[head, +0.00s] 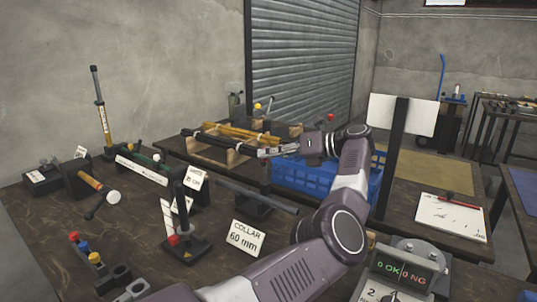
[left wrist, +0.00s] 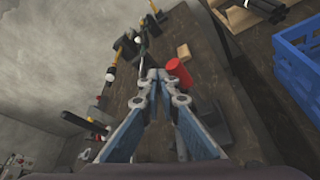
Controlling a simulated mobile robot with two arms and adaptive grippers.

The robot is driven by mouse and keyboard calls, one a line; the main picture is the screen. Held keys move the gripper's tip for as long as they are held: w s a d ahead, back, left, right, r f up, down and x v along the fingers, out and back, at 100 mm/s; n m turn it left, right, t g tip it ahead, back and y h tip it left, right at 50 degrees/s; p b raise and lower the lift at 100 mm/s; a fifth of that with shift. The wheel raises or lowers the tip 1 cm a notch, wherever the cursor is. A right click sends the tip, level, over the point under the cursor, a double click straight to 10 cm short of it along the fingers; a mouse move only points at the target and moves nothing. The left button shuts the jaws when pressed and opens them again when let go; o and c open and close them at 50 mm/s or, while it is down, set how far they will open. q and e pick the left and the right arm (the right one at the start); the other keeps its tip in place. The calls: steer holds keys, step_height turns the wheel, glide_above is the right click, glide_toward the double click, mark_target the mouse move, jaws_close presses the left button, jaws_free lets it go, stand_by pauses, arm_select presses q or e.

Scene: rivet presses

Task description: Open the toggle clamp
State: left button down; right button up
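A red cylindrical grip (left wrist: 179,73) shows just beyond and right of the fingertips. It may be the clamp's handle; a dark part (left wrist: 213,118) lies below it, partly hidden by the fingers. I cannot tell whether the red grip touches the fingers, nor how the clamp stands. My right gripper is not in view.
The blue crate (head: 290,180) stands close below my wrist; it also shows in the left wrist view (left wrist: 300,60). A wooden rack (head: 214,150) holds long bars beside the fingertips. The near table carries several lever fixtures, a collar sign (head: 245,238) and an OK/NG counter (head: 405,268).

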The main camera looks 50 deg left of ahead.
arm_select(q)
steer(key=v, duration=0.7)
steer(key=shift+d, duration=0.25)
steer(key=shift+w, duration=0.1)
